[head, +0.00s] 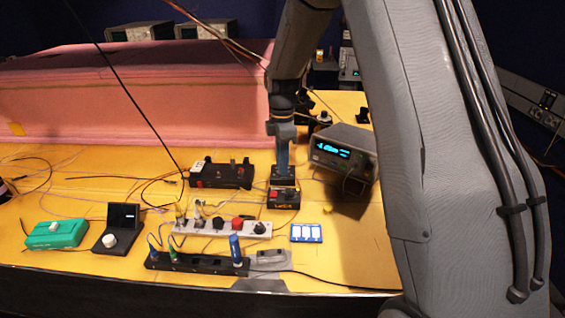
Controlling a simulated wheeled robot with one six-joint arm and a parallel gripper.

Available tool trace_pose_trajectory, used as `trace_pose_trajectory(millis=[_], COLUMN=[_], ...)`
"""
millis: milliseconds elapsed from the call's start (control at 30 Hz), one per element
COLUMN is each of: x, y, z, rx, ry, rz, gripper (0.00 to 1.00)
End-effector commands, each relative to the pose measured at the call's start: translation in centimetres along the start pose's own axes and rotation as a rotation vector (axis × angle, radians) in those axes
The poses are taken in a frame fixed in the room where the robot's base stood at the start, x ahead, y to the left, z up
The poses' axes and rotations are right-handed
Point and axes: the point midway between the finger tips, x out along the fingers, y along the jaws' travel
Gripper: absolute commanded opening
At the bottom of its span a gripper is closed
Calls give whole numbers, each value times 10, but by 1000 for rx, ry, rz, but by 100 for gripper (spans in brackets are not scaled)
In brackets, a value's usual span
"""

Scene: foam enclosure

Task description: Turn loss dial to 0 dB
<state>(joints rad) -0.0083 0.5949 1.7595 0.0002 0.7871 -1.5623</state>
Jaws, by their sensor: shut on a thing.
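My gripper (283,172) points straight down onto the back of a small dark box (285,200) near the middle of the yellow table. It is shut on a part on top of this box, which looks to be the loss dial. The dial itself is hidden by the fingers, so its angle and markings cannot be read. A red part (275,194) shows on the box's front left, with a small orange-yellow part beside it.
A black unit (221,175) stands left of the box. In front are a pale strip with knobs (222,227), a black strip (195,263) and a blue-white card (306,233). A grey instrument with a lit display (343,155) stands right. Loose cables cross the left side.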

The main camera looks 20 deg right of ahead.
Motion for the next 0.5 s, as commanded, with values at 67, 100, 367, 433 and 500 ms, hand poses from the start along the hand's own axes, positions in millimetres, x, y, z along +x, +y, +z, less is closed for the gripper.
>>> trace_pose_trajectory(millis=[67,100,367,433,500], x=[0,0,0,0,-2], y=[0,0,0,0,0], z=[0,0,0,0,0], rx=[-1,0,0,0,0], ry=[0,0,0,0,0], rz=[0,0,0,0,1], gripper=[0,28,40,40,40])
